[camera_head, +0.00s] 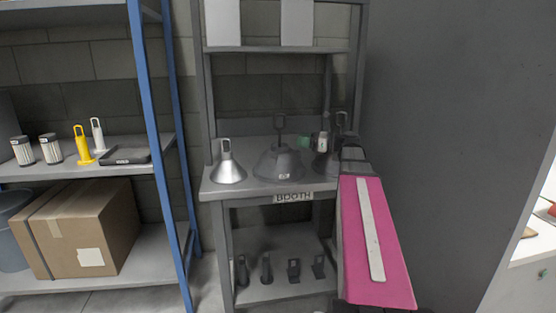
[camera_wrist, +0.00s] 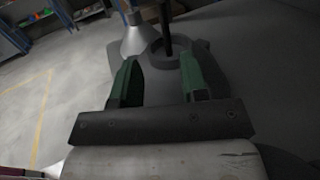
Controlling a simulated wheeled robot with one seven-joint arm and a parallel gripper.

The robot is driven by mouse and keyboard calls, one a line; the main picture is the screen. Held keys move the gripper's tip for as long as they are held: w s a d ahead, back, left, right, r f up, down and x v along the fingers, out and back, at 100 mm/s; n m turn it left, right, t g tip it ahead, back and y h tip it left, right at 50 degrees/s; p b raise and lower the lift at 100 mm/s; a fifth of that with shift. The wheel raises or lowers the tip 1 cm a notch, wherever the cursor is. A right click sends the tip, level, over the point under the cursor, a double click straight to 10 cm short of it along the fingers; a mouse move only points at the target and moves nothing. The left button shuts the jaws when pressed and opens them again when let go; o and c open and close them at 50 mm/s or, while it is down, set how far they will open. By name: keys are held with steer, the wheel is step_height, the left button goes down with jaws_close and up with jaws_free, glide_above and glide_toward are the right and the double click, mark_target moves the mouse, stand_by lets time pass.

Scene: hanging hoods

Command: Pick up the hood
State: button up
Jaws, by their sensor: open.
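Hoods stand on the top of the booth bench. A silver cone hood (camera_head: 228,172) with a loop handle is at the left. A wider dark grey hood (camera_head: 276,165) with an upright handle is in the middle. Another dark hood (camera_head: 321,168) at the right is partly hidden by my arm. My gripper (camera_head: 313,141), with green fingers, is open just right of the middle hood. In the wrist view, my gripper (camera_wrist: 160,78) points toward the grey hood (camera_wrist: 163,55) and its dark upright handle. The silver hood (camera_wrist: 137,40) shows beyond. I cannot tell whether anything is touched.
The bench (camera_head: 215,190) has an upper shelf (camera_head: 270,49) above it and a lower shelf (camera_head: 285,290) with several dark stands. A blue-post rack (camera_head: 155,120) at left holds a cardboard box (camera_head: 75,230) and small items. A grey wall panel (camera_head: 450,130) is close at right.

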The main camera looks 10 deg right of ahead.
mark_target(284, 145)
steer(key=shift+w+x, duration=0.2)
steer(key=shift+x, duration=1.7)
steer(key=shift+w+x, duration=0.15)
steer(key=shift+x, duration=1.75)
steer(key=shift+d, duration=0.15)
steer(key=shift+c, duration=0.4)
jaws_close()
